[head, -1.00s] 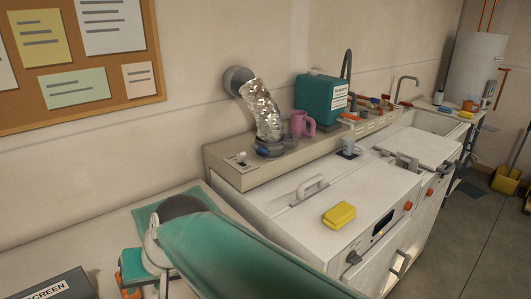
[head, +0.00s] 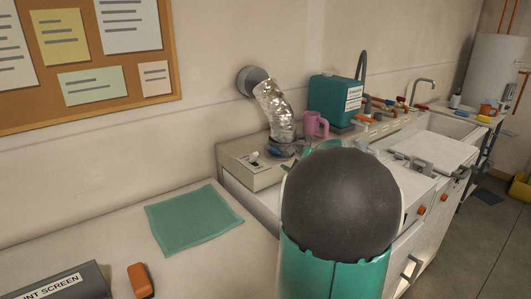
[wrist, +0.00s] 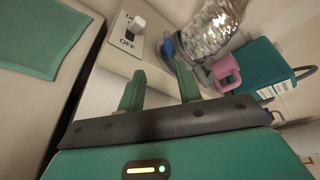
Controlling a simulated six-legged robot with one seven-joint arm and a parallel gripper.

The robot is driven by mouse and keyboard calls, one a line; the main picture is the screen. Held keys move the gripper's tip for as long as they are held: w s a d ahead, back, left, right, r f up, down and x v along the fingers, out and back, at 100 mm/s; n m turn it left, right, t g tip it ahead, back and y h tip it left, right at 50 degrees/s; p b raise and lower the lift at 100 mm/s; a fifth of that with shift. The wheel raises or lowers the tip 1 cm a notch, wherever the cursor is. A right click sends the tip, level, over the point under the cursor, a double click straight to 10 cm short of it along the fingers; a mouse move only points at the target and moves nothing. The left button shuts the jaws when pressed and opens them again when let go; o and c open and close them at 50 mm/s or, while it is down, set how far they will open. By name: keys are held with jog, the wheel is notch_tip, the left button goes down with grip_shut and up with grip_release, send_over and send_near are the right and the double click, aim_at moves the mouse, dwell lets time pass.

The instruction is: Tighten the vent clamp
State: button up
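The silver foil vent duct (head: 275,110) bends down from a round wall collar (head: 252,80) to the raised back ledge of a white machine. The vent clamp (head: 283,149), a dark band with blue on it, sits around the duct's lower end. In the wrist view the clamp's blue part (wrist: 168,46) shows beyond my fingers, by the duct (wrist: 212,30). My gripper (wrist: 159,84) is open, its two green fingers apart with nothing between them, short of the clamp and not touching it. In the head view my arm hides most of the gripper.
A pink mug (head: 314,124) and a teal jug (head: 335,100) stand close right of the clamp. An ON/OFF switch (wrist: 130,35) is on the ledge to its left. A green cloth (head: 193,219) and an orange object (head: 140,281) lie on the left counter.

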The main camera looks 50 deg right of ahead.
aim_at(277, 151)
jog(key=shift+m+h, duration=0.3)
jog(key=shift+m, duration=0.2)
jog(key=x, duration=0.4)
jog(key=d+x, duration=0.1)
jog(key=x, duration=0.4)
jog(key=s+x, duration=0.1)
jog(key=x, duration=0.3)
jog(key=shift+w+d+f, duration=0.3)
jog(key=shift+w+d, duration=0.1)
jog(key=shift+d, duration=0.05)
jog(key=shift+c, duration=0.4)
grip_shut()
